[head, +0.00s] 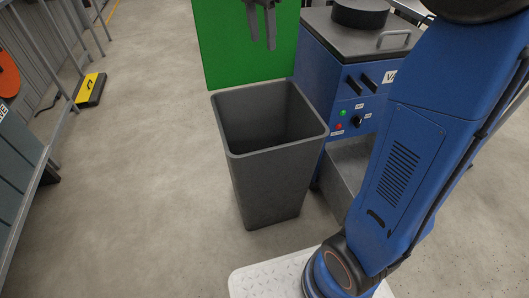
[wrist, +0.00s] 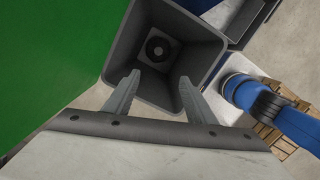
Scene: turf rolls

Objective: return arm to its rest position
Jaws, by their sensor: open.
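My gripper (head: 262,22) hangs at the top middle of the head view, above the far side of a grey bin and in front of a green panel. In the wrist view my gripper (wrist: 157,92) has its two fingers apart with nothing between them. My blue arm fills the right side of the head view and rises out of the top edge. The middle of the arm, between there and the gripper, is out of view.
The open grey bin (head: 268,175) stands on the floor; a round dark thing (wrist: 158,47) shows at its bottom. A green panel (head: 235,50) stands behind it. A blue machine (head: 345,75) with buttons is beside the bin. Bare floor (head: 130,180) lies left.

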